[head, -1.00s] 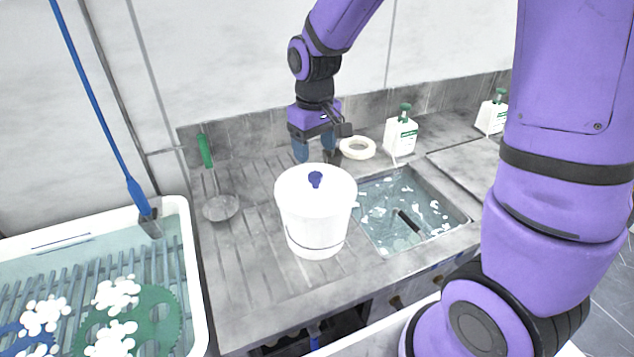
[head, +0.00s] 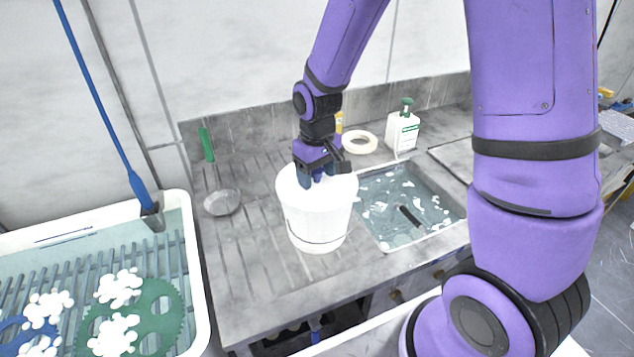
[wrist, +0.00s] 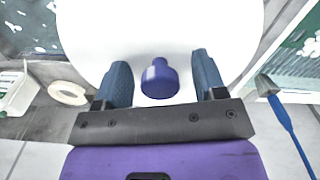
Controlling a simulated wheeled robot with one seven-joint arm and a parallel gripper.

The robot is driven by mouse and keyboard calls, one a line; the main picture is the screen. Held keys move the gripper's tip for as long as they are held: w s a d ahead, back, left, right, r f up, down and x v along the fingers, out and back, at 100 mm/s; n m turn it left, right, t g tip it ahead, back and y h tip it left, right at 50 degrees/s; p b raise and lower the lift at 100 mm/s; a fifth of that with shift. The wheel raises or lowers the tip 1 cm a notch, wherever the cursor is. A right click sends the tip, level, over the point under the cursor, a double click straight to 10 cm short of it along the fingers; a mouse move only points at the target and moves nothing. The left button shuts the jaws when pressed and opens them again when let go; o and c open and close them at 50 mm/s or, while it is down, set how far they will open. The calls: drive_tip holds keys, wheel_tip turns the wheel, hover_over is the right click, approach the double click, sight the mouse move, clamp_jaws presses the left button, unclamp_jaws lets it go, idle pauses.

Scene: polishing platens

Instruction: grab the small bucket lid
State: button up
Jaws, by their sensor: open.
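The small bucket (head: 316,225) is white and stands upright on the grey draining counter. Its white lid (head: 345,184) sits on top, and the lid also fills the upper middle of the wrist view (wrist: 160,30). A blue knob (wrist: 160,79) rises from the lid's centre. My gripper (head: 318,180) is over the lid, pointing down, and hides the knob in the head view. In the wrist view my gripper (wrist: 163,82) is open, with one blue finger on each side of the knob and a gap on both sides.
A sink basin (head: 440,222) with water and white bits is right of the bucket. A white ring (head: 360,143) and a pump bottle (head: 403,132) stand behind. A strainer (head: 222,202) lies left. A white tub (head: 196,270) with green and blue discs is far left.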

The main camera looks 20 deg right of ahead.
drive_tip(key=c, duration=1)
drive_tip(key=shift+c, duration=0.2)
drive_tip(key=shift+r, duration=0.15)
